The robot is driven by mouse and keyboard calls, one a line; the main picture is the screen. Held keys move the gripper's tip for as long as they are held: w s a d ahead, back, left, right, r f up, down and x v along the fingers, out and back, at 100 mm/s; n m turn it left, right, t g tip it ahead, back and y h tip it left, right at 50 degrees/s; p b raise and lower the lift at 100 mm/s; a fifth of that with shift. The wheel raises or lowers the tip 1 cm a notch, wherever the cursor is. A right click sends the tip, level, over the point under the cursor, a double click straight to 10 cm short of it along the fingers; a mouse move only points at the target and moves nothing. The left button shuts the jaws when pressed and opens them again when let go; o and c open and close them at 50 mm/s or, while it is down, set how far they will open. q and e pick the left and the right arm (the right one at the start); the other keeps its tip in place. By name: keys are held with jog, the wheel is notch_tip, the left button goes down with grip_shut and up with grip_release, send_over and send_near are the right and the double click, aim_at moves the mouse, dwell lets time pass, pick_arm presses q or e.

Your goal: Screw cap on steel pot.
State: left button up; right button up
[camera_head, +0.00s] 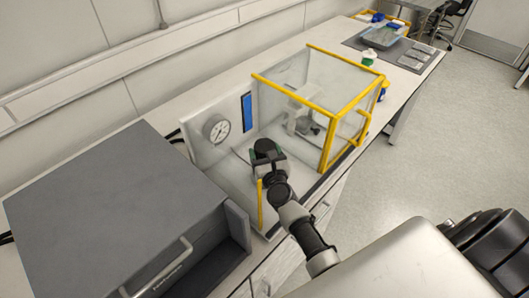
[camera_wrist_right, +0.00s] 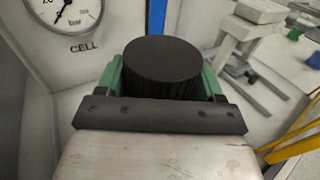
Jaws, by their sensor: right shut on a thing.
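The black ribbed cap (camera_wrist_right: 162,58) is round and sits upright between the green fingers of my right gripper (camera_wrist_right: 162,80) in the right wrist view. The fingers are shut on its sides. I cannot make out the steel pot in either view; the area under the cap is hidden by the cap and gripper. My left gripper is not in view.
A pressure gauge (camera_head: 216,129) is on the white panel behind the gripper. The clear enclosure (camera_head: 343,99) with yellow edges stands close on the right, with a white stand (camera_head: 302,104) inside. A large grey box (camera_head: 110,200) stands on the left.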

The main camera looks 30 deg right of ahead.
jog(key=o, duration=1.3)
jog(key=shift+s, duration=0.1)
jog(key=s, duration=0.3)
jog(key=s+a+b, duration=0.1)
jog(key=s, duration=0.3)
jog(key=s+a, duration=0.1)
jog(key=s, duration=0.2)
jog(key=shift+s+b, duration=0.3)
jog(key=shift+b, duration=0.1)
